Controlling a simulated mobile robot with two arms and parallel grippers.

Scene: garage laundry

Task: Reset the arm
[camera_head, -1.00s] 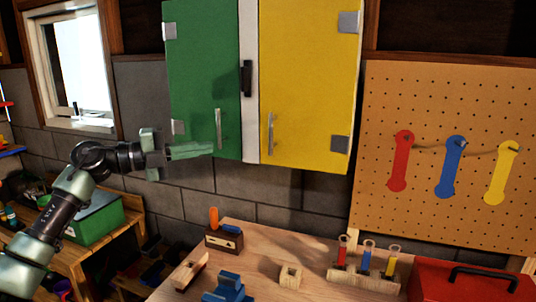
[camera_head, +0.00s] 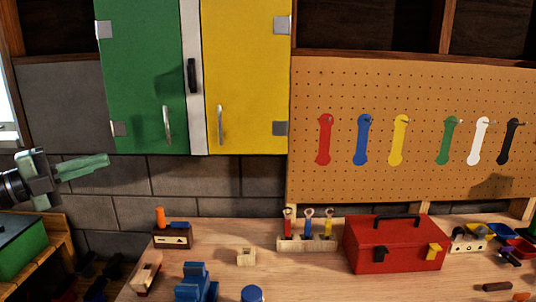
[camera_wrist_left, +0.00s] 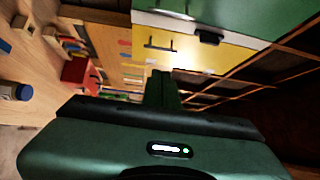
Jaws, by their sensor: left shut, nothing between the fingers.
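My left gripper (camera_head: 82,167) comes in from the left edge in the head view. Its green fingers are shut with nothing between them. It points right, in the air in front of the grey block wall, below and left of the green cabinet door (camera_head: 141,75). In the left wrist view the shut fingers (camera_wrist_left: 163,90) point toward the cabinet and pegboard. Nothing touches the fingers. My right gripper is in neither view.
The pegboard (camera_head: 430,90) holds several coloured wrenches. A green box (camera_head: 25,245) stands at left.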

